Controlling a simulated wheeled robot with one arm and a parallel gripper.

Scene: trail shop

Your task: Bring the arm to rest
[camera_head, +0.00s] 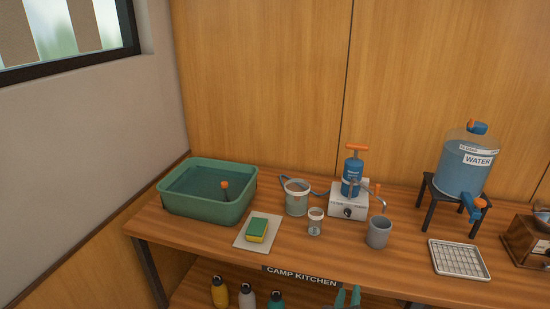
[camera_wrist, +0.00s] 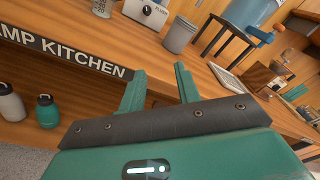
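My gripper (camera_wrist: 158,88) shows in the wrist view as two green fingers standing well apart with nothing between them. It is open and empty. In the head view only the tips of my gripper (camera_head: 347,297) show at the bottom edge, in front of the counter (camera_head: 400,277), to the right of the "CAMP KITCHEN" sign (camera_head: 300,277). In the wrist view the fingers point toward the counter's front edge. The rest of my arm is out of view.
Bottles (camera_head: 247,296) stand below.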

